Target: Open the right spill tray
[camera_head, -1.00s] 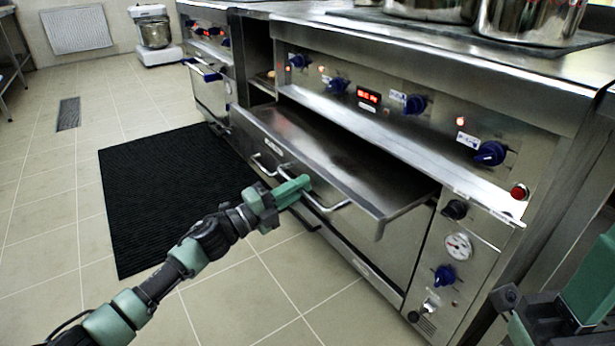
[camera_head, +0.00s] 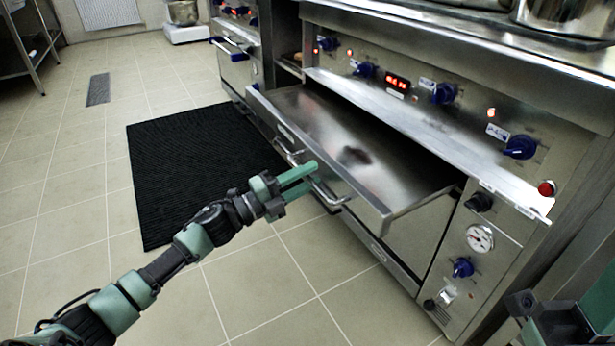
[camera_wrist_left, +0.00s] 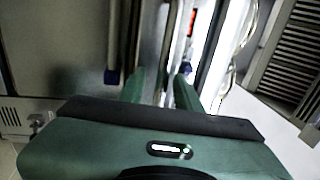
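The right spill tray (camera_head: 330,128) is a wide, shallow steel drawer under the near range's control panel. It stands pulled out, its flat top bare and shiny. Its bar handle (camera_head: 326,194) runs along the front. My left gripper (camera_head: 312,176) is at this handle, its two green fingers apart with a gap between them. In the left wrist view the fingers (camera_wrist_left: 160,88) also show apart, with a bar-like edge between them. Contact with the handle is not clear. Part of my right arm shows at the lower right edge; its gripper is not seen.
The control panel has blue knobs (camera_head: 520,147), a red button (camera_head: 546,188) and a gauge (camera_head: 480,238). Pots (camera_head: 565,18) stand on top. A second range (camera_head: 238,62) is farther left. A black mat (camera_head: 195,165) lies on the open tiled floor.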

